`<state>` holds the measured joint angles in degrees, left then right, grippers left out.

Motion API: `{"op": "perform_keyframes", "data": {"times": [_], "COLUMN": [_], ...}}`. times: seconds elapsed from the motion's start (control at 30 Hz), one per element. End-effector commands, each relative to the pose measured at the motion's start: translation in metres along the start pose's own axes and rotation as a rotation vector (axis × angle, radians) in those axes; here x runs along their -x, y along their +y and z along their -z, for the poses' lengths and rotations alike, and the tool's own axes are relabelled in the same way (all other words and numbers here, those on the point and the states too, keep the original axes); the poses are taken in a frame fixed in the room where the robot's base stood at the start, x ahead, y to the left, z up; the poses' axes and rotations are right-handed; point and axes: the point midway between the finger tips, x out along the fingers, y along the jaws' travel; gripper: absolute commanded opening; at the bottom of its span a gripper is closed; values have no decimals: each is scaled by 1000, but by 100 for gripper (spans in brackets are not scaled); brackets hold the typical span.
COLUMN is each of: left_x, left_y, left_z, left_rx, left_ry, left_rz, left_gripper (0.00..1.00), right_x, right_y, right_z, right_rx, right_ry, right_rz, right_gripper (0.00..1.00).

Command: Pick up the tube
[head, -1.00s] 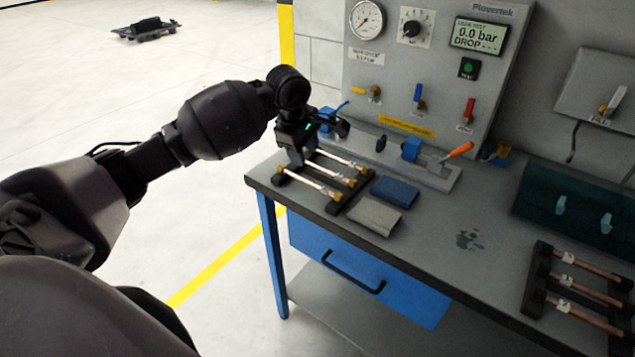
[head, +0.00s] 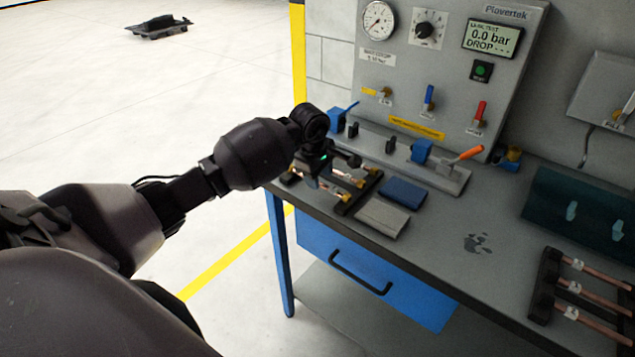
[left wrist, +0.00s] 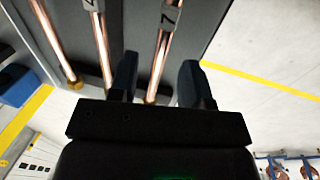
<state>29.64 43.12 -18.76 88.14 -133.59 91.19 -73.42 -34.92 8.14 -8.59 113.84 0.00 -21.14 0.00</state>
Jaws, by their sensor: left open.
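Several copper tubes lie side by side on a black rack (head: 346,206) at the left end of the bench. My left gripper (head: 318,176) is over this rack and hides part of the tubes. In the left wrist view, my left gripper (left wrist: 158,75) is open. A second tagged tube (left wrist: 102,45) and a third tube (left wrist: 52,40) lie left of the fingers. My right gripper is out of view.
A blue block (head: 402,191) and a grey block (head: 382,217) lie right of the rack. A fixture with an orange handle (head: 468,154) stands behind. Another rack of tubes (head: 590,292) is at the right. The bench middle is mostly clear.

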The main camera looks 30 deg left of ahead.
Motion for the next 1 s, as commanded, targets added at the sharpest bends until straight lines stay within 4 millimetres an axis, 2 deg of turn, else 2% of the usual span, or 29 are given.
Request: {"op": "perform_keyframes", "data": {"times": [0.13,0.43,0.73,1.0], "left_x": [-16,-20,-19,-19], "left_y": [0,0,0,0], "left_z": [0,0,0,0], "left_rx": [2,0,0,0], "left_ry": [-2,0,0,0], "left_rz": [0,0,0,-1], "left_gripper": [44,44,0,0], "right_x": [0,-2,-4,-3], "right_y": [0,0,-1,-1], "right_z": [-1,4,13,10], "right_rx": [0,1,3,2], "right_ry": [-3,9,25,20], "right_rz": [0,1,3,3], "right_gripper": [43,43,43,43]}}
